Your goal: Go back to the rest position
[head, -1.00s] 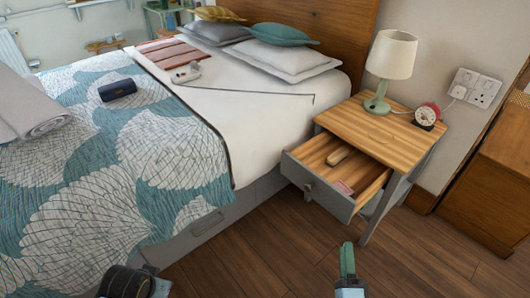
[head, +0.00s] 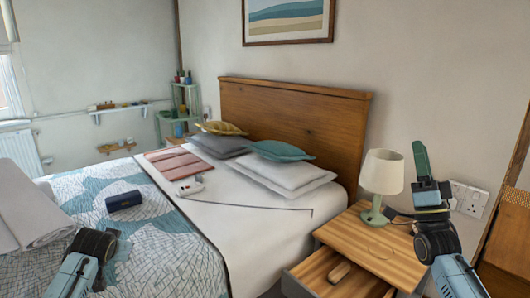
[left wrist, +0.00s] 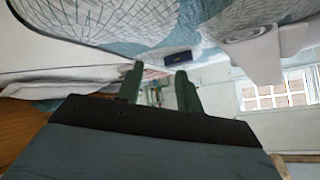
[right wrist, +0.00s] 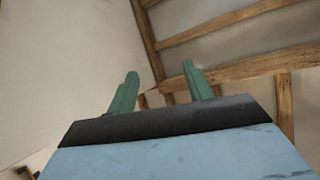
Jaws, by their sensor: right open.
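My right gripper (head: 422,165) is raised at the right of the head view, fingers up, in front of the wall and beside the lamp in the picture. In the right wrist view its green fingers (right wrist: 160,75) stand apart with nothing between them, against wall and wooden beams. My left arm comes in at the lower left of the head view, over the bed in the picture; its fingers are hard to make out there. In the left wrist view the left fingers (left wrist: 160,82) are apart and hold nothing.
A wall socket (head: 470,200) is behind my right arm.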

